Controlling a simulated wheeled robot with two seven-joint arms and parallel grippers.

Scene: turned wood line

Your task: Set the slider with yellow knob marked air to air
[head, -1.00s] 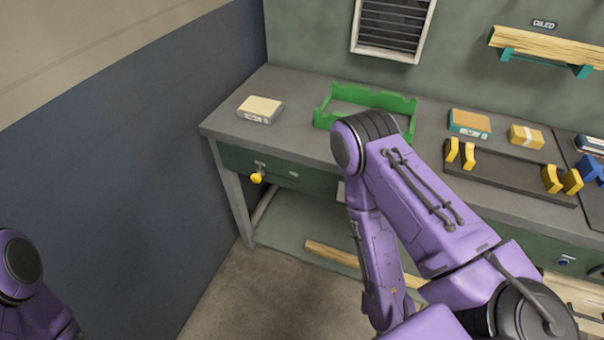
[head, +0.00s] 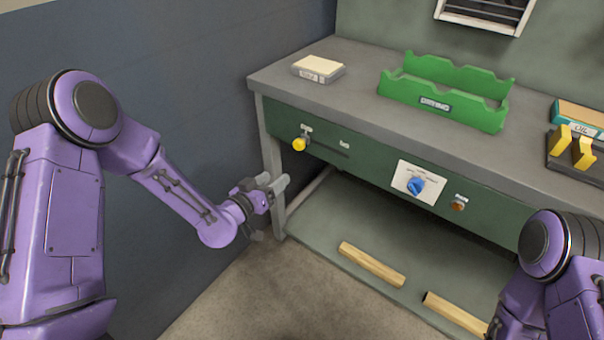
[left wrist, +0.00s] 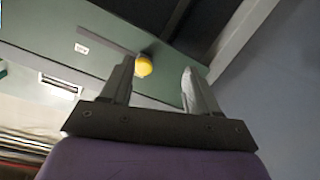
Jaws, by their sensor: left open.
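The slider's yellow knob (head: 299,144) sticks out of the green front panel of the bench, near its left end, with a small label just above it. A dark slot with a second small label lies to its right; the lettering is too small to read. The yellow knob also shows in the left wrist view (left wrist: 143,66), ahead of the fingers and between them, nearer the left finger. My left gripper (head: 277,186) is open and empty, below and left of the knob, by the bench leg. It also shows in the left wrist view (left wrist: 158,85). My right gripper is out of view.
A green rack (head: 445,105) and a small box (head: 318,69) stand on the bench. Wood pieces (head: 372,264) lie on the lower shelf.

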